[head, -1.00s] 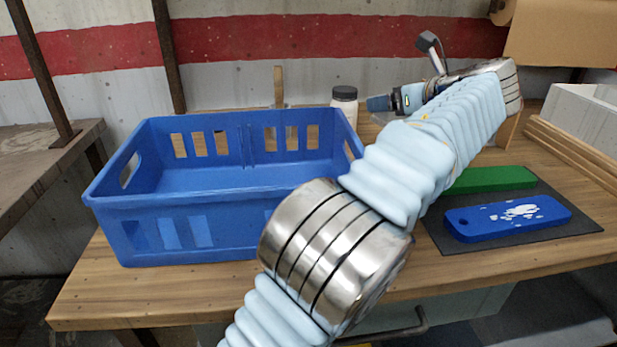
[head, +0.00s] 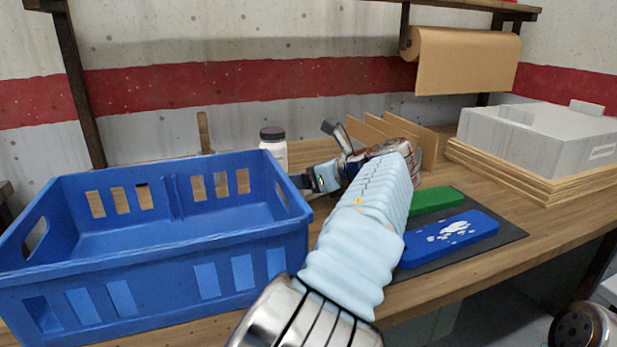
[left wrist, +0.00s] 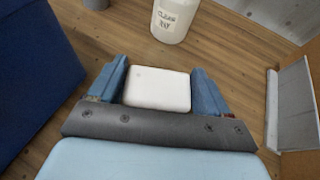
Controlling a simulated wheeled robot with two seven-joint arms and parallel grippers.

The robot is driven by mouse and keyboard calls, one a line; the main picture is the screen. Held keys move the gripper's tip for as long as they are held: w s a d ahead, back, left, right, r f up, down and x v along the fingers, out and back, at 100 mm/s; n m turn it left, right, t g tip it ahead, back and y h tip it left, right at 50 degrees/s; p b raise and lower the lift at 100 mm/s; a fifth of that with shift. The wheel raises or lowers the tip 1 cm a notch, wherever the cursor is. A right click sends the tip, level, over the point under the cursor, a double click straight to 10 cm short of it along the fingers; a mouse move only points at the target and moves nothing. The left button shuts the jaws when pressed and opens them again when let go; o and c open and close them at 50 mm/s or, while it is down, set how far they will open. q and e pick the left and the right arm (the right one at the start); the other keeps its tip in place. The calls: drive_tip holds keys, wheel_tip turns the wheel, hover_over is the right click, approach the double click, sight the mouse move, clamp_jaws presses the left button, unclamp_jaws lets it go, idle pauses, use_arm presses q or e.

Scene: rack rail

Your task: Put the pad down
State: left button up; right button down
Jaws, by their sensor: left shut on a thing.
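The pad (left wrist: 158,89), a small white block with rounded corners, sits between the two blue fingers of my left gripper (left wrist: 158,90) in the left wrist view. The gripper is shut on it, above or at the wooden bench; I cannot tell whether the pad touches the wood. In the head view my left gripper (head: 303,184) is just right of the blue crate, near the white bottle, and the pad cannot be made out. My right gripper is not in view.
The blue crate (head: 165,238) stands left of the gripper. The white bottle (head: 273,152) with a dark cap stands behind it. A green bar (head: 437,200) and a blue bar (head: 455,240) lie on a dark mat (head: 505,240) at right. Bare wood (left wrist: 230,60) surrounds the pad.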

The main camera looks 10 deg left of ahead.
use_arm(q)
drive_tip(key=shift+f, duration=0.1)
drive_tip(key=o, duration=1)
drive_tip(key=shift+s+d+r, duration=0.1)
drive_tip(key=shift+d+r, duration=0.1)
drive_tip(key=shift+r, duration=0.05)
drive_tip(key=p+v, duration=0.1)
drive_tip(key=v, duration=1)
drive_tip(key=shift+s+d+r, duration=0.1)
drive_tip(key=shift+s+d, duration=0.05)
